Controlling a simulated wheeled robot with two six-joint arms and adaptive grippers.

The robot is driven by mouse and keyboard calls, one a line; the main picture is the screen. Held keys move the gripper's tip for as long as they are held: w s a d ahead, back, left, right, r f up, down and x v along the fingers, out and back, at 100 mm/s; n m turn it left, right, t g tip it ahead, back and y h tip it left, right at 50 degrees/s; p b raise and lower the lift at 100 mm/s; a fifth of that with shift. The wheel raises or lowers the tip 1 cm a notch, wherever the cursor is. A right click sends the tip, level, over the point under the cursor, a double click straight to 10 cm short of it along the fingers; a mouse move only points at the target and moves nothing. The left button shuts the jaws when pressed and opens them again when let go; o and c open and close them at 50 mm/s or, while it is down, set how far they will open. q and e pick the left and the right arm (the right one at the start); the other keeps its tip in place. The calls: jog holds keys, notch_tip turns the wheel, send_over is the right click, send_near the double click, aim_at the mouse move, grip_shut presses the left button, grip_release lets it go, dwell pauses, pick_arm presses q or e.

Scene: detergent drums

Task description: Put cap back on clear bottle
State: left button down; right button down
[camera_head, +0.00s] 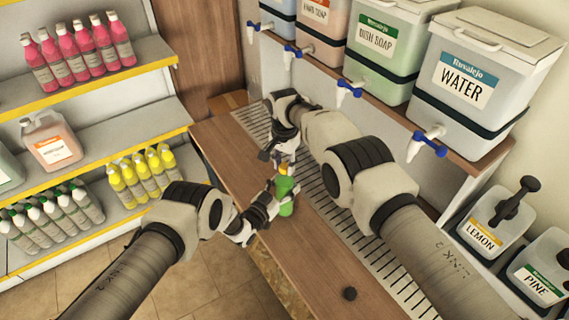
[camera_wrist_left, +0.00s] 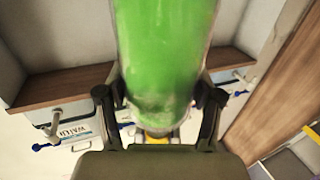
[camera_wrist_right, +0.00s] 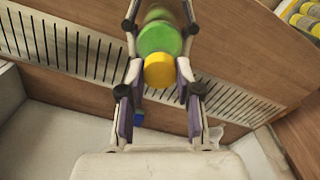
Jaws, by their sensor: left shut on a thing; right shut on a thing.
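The clear bottle (camera_head: 286,204) holds green liquid and stands out over the wooden counter. My left gripper (camera_head: 268,202) is shut around its side. In the left wrist view the bottle (camera_wrist_left: 165,50) fills the upper middle between the fingers. The yellow cap (camera_head: 283,169) is at the bottle's top, and my right gripper (camera_head: 283,158) is shut on it from above. In the right wrist view the cap (camera_wrist_right: 160,70) lies between the fingers, in line with the green bottle (camera_wrist_right: 160,38). I cannot tell whether cap and neck touch.
A slotted drain grate (camera_head: 350,225) runs along the counter. Drums with blue-handled taps, such as the water drum (camera_head: 470,80), stand above. Shelves of bottles (camera_head: 145,175) stand at left.

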jog(key=c, duration=0.8)
grip_release()
jog(key=shift+r, duration=2.3)
jog(key=shift+c, duration=0.2)
